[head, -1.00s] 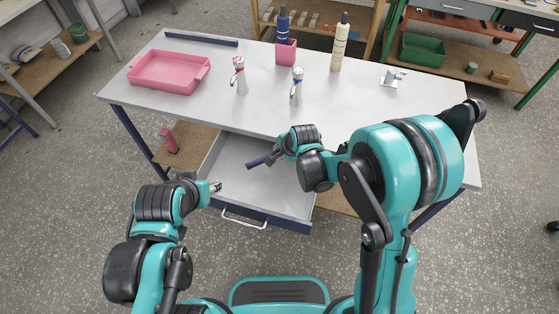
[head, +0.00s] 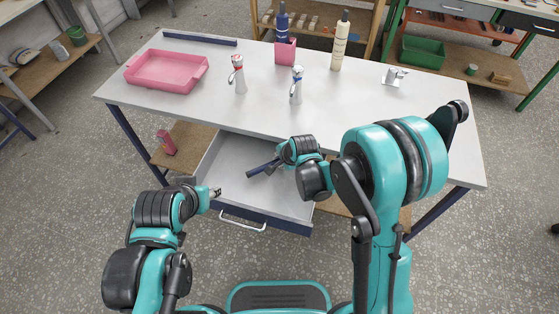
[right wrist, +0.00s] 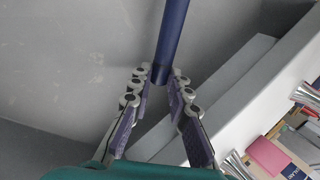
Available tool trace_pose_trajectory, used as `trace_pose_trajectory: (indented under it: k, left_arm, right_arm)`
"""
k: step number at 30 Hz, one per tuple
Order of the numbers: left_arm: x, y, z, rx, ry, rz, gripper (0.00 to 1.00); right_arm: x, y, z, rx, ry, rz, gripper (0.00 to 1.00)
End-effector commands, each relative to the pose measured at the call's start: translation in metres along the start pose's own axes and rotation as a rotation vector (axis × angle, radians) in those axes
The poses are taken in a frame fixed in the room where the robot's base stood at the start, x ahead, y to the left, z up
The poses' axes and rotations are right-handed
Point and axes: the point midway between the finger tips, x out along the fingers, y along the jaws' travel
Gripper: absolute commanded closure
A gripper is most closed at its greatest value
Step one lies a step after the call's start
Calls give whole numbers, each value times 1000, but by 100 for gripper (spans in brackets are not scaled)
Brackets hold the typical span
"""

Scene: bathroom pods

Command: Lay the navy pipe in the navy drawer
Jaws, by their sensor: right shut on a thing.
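The navy pipe (head: 262,168) is a short dark blue rod. My right gripper (head: 281,159) is shut on one end of it, and the pipe juts left over the open drawer. In the right wrist view the pipe (right wrist: 171,38) extends up from between the two fingers (right wrist: 160,82), over the grey drawer floor. I cannot tell whether it touches the floor. The drawer (head: 292,223) is pulled out under the table, with a navy front, white handle and grey, otherwise empty inside. My left gripper (head: 216,191) is near the drawer's left front corner; its jaw opening is too small to read.
The tabletop (head: 330,110) holds a pink tray (head: 166,72), two dispensers (head: 237,75) (head: 297,85), a pink holder with a navy bottle (head: 282,22), a cream bottle (head: 341,45) and a chrome tap (head: 395,76). A pink bottle (head: 166,142) is on the lower shelf.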

Motion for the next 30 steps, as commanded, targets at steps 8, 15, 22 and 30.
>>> trace_pose_trajectory:
  k: [8,15,22,30]
  left_arm:
    - [0,0,0,0,0,0,59]
    - [-2,0,-2,0,0,0,59]
    - [-19,0,-14,0,0,0,59]
    - [-38,0,-27,0,0,0,59]
  right_arm:
    - [0,0,0,0,0,0,62]
    - [-2,-1,0,0,0,0,62]
    - [-31,-8,0,1,0,0,62]
    - [-95,-8,0,1,0,0,62]
